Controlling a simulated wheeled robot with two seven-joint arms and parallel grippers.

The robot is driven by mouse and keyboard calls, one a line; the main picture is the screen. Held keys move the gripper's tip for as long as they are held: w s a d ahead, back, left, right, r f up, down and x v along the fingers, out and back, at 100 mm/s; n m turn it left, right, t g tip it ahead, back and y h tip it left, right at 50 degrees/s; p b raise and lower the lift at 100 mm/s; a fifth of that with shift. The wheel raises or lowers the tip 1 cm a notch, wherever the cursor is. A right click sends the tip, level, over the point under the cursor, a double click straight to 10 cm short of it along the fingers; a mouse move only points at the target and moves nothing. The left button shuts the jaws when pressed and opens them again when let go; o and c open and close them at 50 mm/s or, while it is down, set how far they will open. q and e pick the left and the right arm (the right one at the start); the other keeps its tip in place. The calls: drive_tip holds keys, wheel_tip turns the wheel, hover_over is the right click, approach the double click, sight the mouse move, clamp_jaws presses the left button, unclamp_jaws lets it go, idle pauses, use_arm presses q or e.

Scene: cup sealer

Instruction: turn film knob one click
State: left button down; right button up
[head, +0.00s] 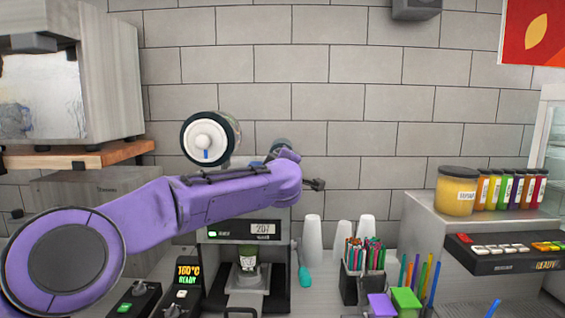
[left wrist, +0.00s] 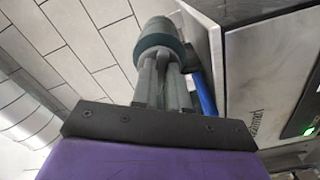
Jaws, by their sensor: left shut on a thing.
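My left gripper (left wrist: 163,75) is shut on a dark grey-green round knob (left wrist: 160,38) in the left wrist view; its fingers are close together below the knob's end. In the head view my purple left arm crosses in front of the sealer (head: 213,227), and the wrist hides the fingers and most of the knob (head: 280,144). The film roll (head: 229,127) with a white end disc (head: 205,141) and a blue mark shows left of the wrist. A cup (head: 248,259) stands in the sealer below the lit display (head: 263,229). My right gripper is not in view.
White cup stacks (head: 313,240) and a black holder of coloured straws (head: 349,284) stand right of the sealer. Jars (head: 457,191) and a button panel (head: 500,253) are at the right. A wooden shelf (head: 80,157) is at the left.

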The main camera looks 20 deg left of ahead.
use_arm(q)
drive_tip(key=shift+f, duration=0.1)
drive_tip(key=c, duration=1.1)
unclamp_jaws()
drive_tip(key=shift+c, duration=0.2)
drive_tip(key=b+v, duration=0.5)
drive_tip(key=v, duration=0.5)
drive_tip(key=shift+s, duration=0.25)
drive_tip(key=shift+d, duration=0.1)
